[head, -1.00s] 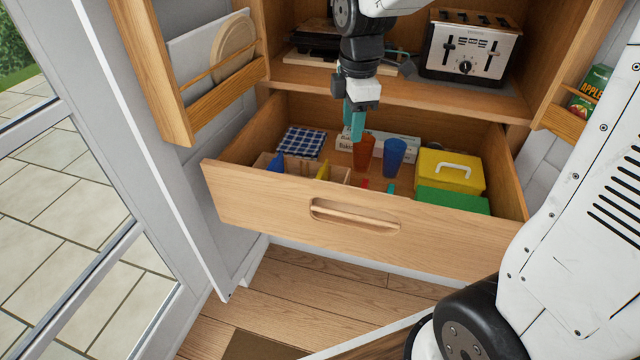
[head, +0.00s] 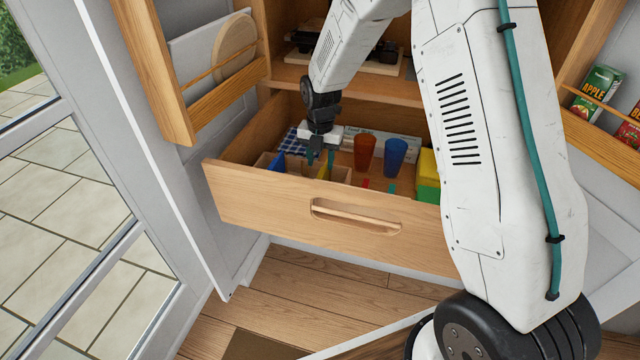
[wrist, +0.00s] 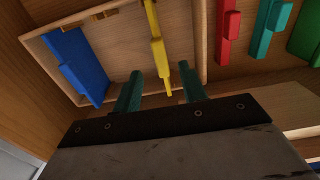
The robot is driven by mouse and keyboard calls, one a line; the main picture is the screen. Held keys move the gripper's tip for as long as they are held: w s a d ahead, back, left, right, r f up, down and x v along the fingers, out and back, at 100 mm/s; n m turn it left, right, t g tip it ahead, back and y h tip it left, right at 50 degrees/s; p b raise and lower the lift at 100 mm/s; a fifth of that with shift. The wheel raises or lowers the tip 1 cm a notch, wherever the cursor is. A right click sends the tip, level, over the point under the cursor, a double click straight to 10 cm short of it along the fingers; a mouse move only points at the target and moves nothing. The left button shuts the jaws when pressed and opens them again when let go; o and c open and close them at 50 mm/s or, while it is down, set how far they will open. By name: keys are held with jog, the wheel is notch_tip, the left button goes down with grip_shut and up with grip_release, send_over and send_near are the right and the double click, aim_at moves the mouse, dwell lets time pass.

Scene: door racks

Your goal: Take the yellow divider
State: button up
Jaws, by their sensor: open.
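The yellow divider (wrist: 155,45) stands in a light wooden tray inside the open drawer, and its top also shows in the head view (head: 323,171). My gripper (head: 320,165) is over the tray, pointing down, with teal fingers. In the wrist view my gripper (wrist: 160,90) is open, with one finger on each side of the yellow divider's near end. The divider lies between them with a gap on both sides. I cannot tell how deep the fingertips reach. The tray's lower part is hidden behind the drawer front.
A blue divider (wrist: 78,65) stands at the tray's left. Red (wrist: 228,30) and teal (wrist: 270,28) pieces lie outside the tray on its right. An orange cup (head: 364,152) and blue cup (head: 395,157) stand nearby. The drawer front (head: 270,205) borders the near side.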

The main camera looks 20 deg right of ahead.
aim_at(321, 172)
notch_tip(321, 172, down, 4)
jog(key=shift+w+d, duration=0.1)
jog(key=shift+w, duration=0.05)
grip_shut()
jog(key=shift+r, duration=0.15)
